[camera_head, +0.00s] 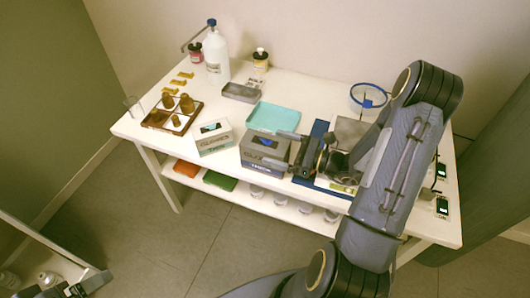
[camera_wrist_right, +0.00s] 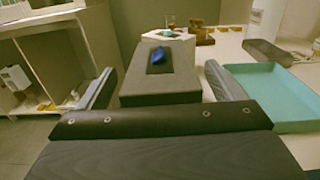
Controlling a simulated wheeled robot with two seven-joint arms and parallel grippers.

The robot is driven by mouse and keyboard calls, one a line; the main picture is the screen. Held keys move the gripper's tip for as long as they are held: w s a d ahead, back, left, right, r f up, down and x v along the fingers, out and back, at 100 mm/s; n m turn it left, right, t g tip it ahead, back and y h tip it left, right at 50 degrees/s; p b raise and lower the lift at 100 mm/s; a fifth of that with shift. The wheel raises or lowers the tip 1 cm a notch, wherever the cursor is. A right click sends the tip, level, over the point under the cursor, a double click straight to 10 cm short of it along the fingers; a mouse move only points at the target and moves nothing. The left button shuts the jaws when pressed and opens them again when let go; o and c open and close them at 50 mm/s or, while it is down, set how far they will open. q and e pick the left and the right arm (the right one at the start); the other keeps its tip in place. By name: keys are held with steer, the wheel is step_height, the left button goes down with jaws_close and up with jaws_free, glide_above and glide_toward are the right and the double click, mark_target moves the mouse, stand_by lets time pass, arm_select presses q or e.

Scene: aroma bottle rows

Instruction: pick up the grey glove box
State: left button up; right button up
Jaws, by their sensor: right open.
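The grey glove box (camera_head: 262,148) stands near the front edge of the white table, with a dark opening and a bit of blue glove on top. In the right wrist view the grey glove box (camera_wrist_right: 160,85) lies between the two fingers, with a gap showing beside it. My right gripper (camera_head: 280,150) is open at the box's right side, its fingers reaching over or around it; contact is not clear. What seems to be my left gripper (camera_head: 82,287) shows at the bottom left corner, far from the box; its jaws are unclear.
A white glove box (camera_head: 214,138) stands just left of the grey one. A teal tray (camera_head: 273,117) lies behind it. A brown tray with bottles (camera_head: 172,116) is at the left, a white bottle (camera_head: 215,55) at the back. A lower shelf (camera_head: 230,188) holds several items.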

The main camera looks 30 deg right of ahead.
mark_target(255, 145)
steer(key=shift+x, duration=1.4)
steer(key=c, duration=1.3)
steer(key=shift+c, duration=0.7)
steer(key=shift+r, duration=0.2)
